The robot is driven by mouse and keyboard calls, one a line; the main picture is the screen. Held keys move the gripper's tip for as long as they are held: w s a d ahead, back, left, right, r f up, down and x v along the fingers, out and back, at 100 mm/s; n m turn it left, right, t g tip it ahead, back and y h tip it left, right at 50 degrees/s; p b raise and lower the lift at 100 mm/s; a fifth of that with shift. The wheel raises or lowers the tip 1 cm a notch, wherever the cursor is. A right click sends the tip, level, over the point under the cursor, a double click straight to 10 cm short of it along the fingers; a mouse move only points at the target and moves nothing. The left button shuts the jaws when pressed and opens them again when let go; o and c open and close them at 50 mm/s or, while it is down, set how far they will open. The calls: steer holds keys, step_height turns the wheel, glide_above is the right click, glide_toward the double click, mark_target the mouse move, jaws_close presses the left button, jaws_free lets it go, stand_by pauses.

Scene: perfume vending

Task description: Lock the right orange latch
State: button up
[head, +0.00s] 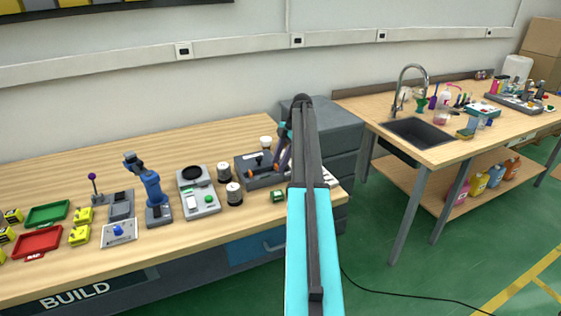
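A dark grey box-like fixture (251,181) stands near the right end of the wooden workbench. Two small orange parts show on its front, a left orange latch (249,173) and a right orange latch (276,168). Both are too small to tell whether they are locked. My gripper (281,162) points down at the right side of the fixture, close to the right latch. I cannot tell whether it touches the latch. Its fingers are small and partly overlapped by my arm, so their opening is unclear. My arm hides what lies just right of the fixture.
A small green item (278,196) lies in front. Grey drawers (341,135) stand behind my arm.

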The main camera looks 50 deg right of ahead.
steer(key=shift+w+a+f, duration=0.15)
steer(key=shift+w+a, duration=0.05)
steer(key=shift+w, duration=0.25)
steer(key=shift+m, duration=0.3)
